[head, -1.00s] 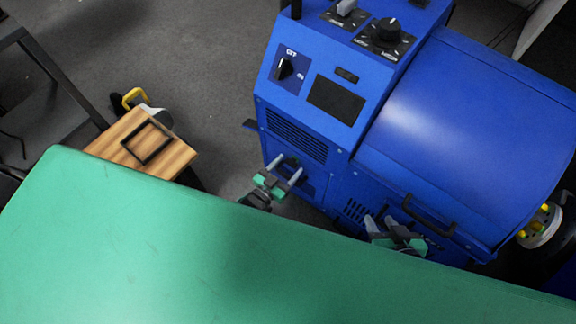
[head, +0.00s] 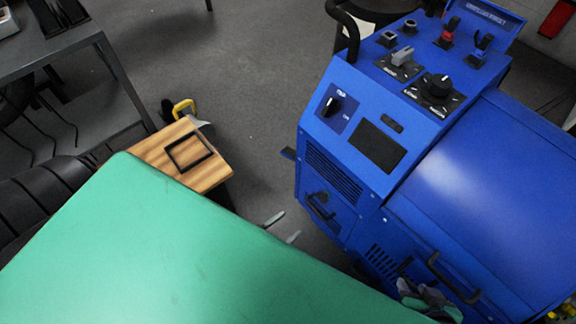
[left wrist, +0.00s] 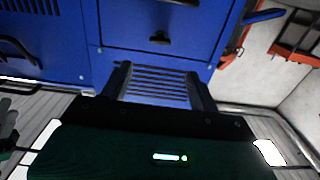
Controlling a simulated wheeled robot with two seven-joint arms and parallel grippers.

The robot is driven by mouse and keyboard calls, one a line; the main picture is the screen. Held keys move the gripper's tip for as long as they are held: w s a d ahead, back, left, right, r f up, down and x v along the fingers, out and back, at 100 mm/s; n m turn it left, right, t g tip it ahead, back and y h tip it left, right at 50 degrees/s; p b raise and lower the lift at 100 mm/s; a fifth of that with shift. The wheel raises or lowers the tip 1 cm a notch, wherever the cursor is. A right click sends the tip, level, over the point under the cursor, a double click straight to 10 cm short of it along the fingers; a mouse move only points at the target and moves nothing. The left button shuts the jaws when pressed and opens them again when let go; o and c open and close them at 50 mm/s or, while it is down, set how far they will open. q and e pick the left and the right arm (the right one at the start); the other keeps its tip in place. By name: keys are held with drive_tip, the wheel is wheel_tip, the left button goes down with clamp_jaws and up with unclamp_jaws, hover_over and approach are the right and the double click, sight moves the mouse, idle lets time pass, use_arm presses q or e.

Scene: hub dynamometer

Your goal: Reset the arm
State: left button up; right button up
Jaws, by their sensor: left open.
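The blue dynamometer machine (head: 330,130) stands at the right of the head view, with a sloped front panel, knobs on top and a rounded cover. My left gripper (head: 283,232) shows only its two pale fingertips, spread apart and empty, left of the machine's lower front. In the left wrist view my left gripper (left wrist: 160,85) is open, its dark fingers apart in front of the blue drawer-like panel (left wrist: 150,15). My right gripper (head: 428,296) is low by the machine's black handle (head: 452,280); its jaw gap is unclear.
A wooden-topped stand (head: 205,170) with a black square frame and a yellow-handled tool (head: 184,108) is at left. A dark table (head: 60,50) stands at the upper left. Grey floor (head: 250,90) is clear between the table and the machine.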

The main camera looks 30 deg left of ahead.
idle(0.3)
